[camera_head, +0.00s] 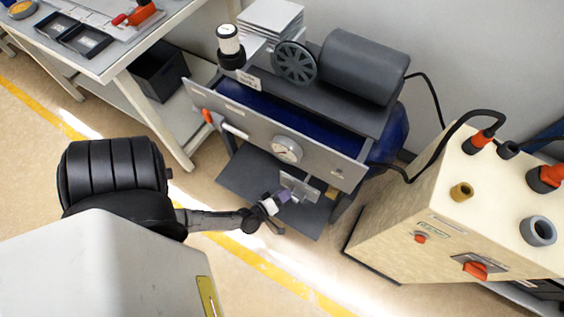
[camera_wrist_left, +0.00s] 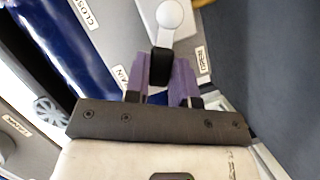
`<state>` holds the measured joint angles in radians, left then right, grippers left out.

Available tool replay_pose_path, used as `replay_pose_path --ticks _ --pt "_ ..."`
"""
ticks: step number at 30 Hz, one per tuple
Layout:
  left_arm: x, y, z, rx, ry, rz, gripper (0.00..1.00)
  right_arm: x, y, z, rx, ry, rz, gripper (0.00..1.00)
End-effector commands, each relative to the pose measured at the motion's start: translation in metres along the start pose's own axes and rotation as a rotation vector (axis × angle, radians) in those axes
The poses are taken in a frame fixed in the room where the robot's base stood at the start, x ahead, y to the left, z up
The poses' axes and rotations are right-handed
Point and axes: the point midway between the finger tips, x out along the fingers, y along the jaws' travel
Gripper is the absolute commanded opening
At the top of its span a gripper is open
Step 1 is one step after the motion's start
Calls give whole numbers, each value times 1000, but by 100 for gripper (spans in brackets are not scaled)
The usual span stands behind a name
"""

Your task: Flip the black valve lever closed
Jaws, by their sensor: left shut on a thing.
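My left gripper (camera_head: 282,197) reaches in from the left to a small grey plate (camera_head: 300,186) low on the front of the compressor. In the left wrist view, its two purple fingers (camera_wrist_left: 162,82) are shut on the black valve lever (camera_wrist_left: 161,62), one on each side of its black grip. A silver shank with a rounded end (camera_wrist_left: 170,15) runs from the grip toward the top of the picture. In the head view the lever is hidden or too small to make out. My right gripper is not in view.
The compressor has a blue tank (camera_head: 390,137), a gauge (camera_head: 286,149) and a grey front panel (camera_head: 240,120). A beige cabinet (camera_head: 400,215) stands to its right. A workbench (camera_head: 125,50) is at the upper left. Label plates (camera_wrist_left: 203,60) sit around the lever.

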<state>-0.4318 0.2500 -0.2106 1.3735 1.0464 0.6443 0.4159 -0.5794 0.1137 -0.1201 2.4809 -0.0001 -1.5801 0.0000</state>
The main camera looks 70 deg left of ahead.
Motion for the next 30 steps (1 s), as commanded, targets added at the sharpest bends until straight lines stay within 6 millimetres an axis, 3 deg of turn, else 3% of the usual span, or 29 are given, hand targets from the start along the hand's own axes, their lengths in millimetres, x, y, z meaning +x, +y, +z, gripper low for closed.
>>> replay_pose_path --ticks 1,12,21,30 --pt "-2 14 -4 37 2 -20 0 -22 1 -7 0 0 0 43" --pt "0 29 2 359 2 -154 0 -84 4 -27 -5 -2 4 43" --pt "4 39 10 616 1 -259 0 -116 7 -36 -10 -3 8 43" --pt "8 44 19 821 2 -341 0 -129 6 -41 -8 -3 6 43"
